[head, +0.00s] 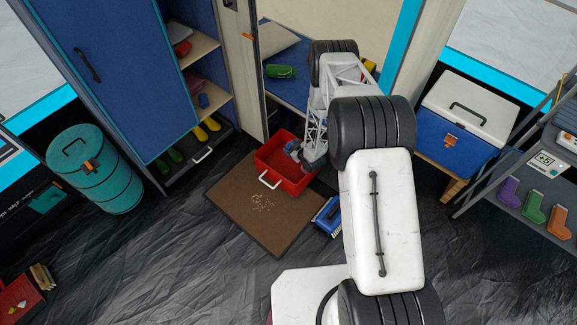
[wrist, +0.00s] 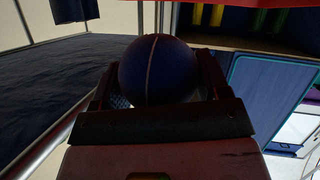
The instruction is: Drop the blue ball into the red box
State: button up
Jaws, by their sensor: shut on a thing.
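The red box (head: 277,185) stands at the far edge of the brown mat in the head view, with a pale handle on its near side. My gripper (head: 297,150) points down at the box's far right part. My arm covers part of the box there, and I cannot tell how far above or inside the rim the fingers are. In the wrist view my gripper (wrist: 158,82) is shut on the dark blue ball (wrist: 158,70), which has a pale seam line. In the head view the ball is too small to make out clearly.
The brown mat (head: 245,205) lies on dark crumpled flooring. A blue brush-like thing (head: 328,216) lies right of it. An open blue cabinet (head: 135,75) with boots stands left of the box, a bench with a green bottle (head: 280,71) behind. A blue-white cooler (head: 460,120) stands right.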

jog(key=shift+f, duration=0.3)
jog(key=o, duration=1)
jog(key=shift+r, duration=0.2)
jog(key=shift+w+r, duration=0.1)
jog(key=shift+r, duration=1.45)
jog(key=s+d+r, duration=0.1)
jog(key=s, duration=1.5)
jog(key=shift+d+r, duration=0.25)
jog(key=shift+r, duration=0.05)
